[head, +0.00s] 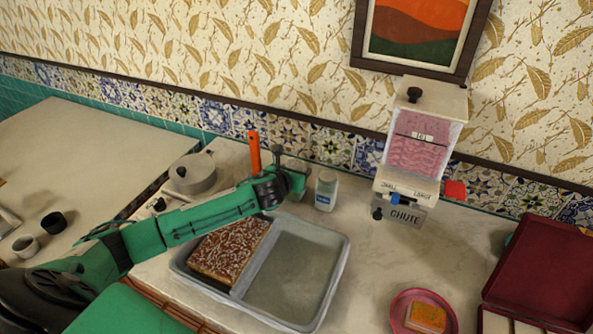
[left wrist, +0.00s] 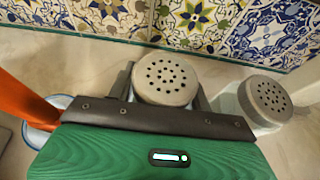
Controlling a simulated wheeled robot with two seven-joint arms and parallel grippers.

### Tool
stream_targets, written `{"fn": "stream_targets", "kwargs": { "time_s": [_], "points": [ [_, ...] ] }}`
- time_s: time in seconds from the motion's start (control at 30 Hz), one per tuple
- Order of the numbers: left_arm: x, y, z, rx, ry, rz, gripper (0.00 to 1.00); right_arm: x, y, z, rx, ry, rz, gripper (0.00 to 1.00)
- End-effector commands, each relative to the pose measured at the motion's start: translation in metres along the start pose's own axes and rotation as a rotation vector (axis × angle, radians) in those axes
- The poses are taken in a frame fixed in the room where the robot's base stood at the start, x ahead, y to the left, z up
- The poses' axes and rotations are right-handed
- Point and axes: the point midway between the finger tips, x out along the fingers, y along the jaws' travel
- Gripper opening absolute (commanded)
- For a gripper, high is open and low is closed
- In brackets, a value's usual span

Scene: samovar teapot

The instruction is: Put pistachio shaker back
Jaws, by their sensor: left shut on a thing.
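My left gripper (head: 292,172) is above the back counter. In the left wrist view, its fingers (left wrist: 165,95) are shut around a shaker (left wrist: 165,80) with a round grey perforated lid. The shaker's label and base are hidden, so I cannot read that it is the pistachio one or tell whether it touches the counter. In the head view my gripper hides most of it. A second, white shaker with a blue label (head: 326,190) stands upright just right of my gripper; its perforated lid also shows in the left wrist view (left wrist: 268,98). My right gripper is not in view.
An orange handle (head: 254,153) stands close left of my gripper. A grey tray (head: 335,280) with a nut-topped slab (head: 229,250) lies in front. A pink plate (head: 402,322) and red box (head: 540,270) are further right.

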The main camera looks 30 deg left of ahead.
Motion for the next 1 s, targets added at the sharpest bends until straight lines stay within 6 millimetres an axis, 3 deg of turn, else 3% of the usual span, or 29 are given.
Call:
{"fn": "stream_targets", "kwargs": {
  "time_s": [0.37, 0.4, 0.5, 0.83, 1.0],
  "points": [
    [0.002, 0.000, -0.004, 0.000, -0.002, 0.000, 0.21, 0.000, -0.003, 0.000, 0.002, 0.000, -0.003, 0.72],
    [0.002, 0.000, -0.004, 0.000, -0.001, 0.000, 0.56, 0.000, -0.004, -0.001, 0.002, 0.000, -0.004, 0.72],
    [0.002, 0.000, -0.004, 0.000, -0.001, 0.000, 0.72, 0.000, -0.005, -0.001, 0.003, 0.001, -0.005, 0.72],
    [0.001, 0.000, -0.001, 0.000, -0.003, 0.000, 0.72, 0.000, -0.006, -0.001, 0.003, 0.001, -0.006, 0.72],
    [-0.015, 0.001, -0.002, 0.002, -0.002, 0.000, 0.72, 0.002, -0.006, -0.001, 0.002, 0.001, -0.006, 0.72]
  ]
}}
